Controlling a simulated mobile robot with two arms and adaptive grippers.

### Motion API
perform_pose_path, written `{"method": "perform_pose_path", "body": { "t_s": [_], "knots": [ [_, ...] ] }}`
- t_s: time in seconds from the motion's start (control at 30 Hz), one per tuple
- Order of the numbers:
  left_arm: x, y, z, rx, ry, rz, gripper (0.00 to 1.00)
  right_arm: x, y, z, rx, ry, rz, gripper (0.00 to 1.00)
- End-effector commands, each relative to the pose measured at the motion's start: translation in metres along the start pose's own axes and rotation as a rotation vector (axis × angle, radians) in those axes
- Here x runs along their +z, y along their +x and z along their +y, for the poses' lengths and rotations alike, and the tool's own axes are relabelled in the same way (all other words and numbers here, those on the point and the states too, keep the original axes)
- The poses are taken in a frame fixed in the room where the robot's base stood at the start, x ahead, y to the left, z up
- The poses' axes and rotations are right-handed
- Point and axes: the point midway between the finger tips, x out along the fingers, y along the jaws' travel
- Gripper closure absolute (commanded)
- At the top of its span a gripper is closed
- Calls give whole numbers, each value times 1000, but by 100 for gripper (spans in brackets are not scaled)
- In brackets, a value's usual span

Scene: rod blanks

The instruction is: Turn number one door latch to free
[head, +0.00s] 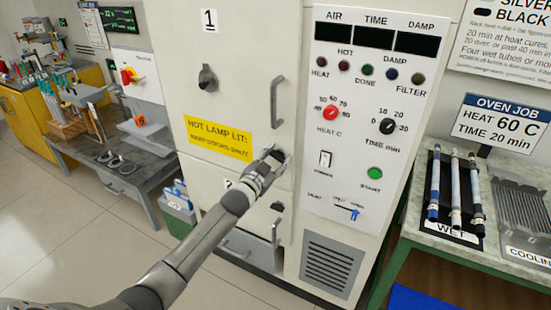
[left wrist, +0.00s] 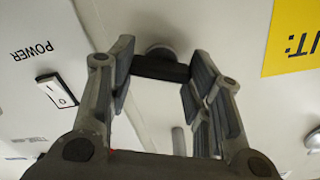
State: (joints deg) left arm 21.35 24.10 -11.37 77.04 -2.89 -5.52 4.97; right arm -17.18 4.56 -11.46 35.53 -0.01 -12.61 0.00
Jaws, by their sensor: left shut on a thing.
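The white cabinet's upper door (head: 232,45) carries a "1" sign, a dark knob (head: 207,78) and a grey bar handle (head: 277,103). My left gripper (head: 275,158) is at the right side of the cabinet front, below that handle and right of the yellow sign. Its fingers are closed around a dark latch lever, which shows between them in the left wrist view (left wrist: 160,68), with a round grey hub behind it. The gripper hides most of the lever in the head view, so its exact angle is hard to tell. My right gripper is out of view.
The control panel (head: 345,150) with knobs and switches stands just right of the gripper. The yellow sign (head: 218,138) is to its left. A lower dark latch (head: 277,207) sits below my wrist. A bench with a wet rack (head: 450,236) stands at the right.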

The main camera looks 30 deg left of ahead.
Motion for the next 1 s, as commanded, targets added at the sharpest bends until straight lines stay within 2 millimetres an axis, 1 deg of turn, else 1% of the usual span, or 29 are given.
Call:
{"method": "perform_pose_path", "body": {
  "t_s": [0.7,1.0],
  "knots": [
    [1,0,3,0,685,1,78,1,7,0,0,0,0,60],
    [2,0,4,0,938,0,78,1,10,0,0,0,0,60]
  ]
}}
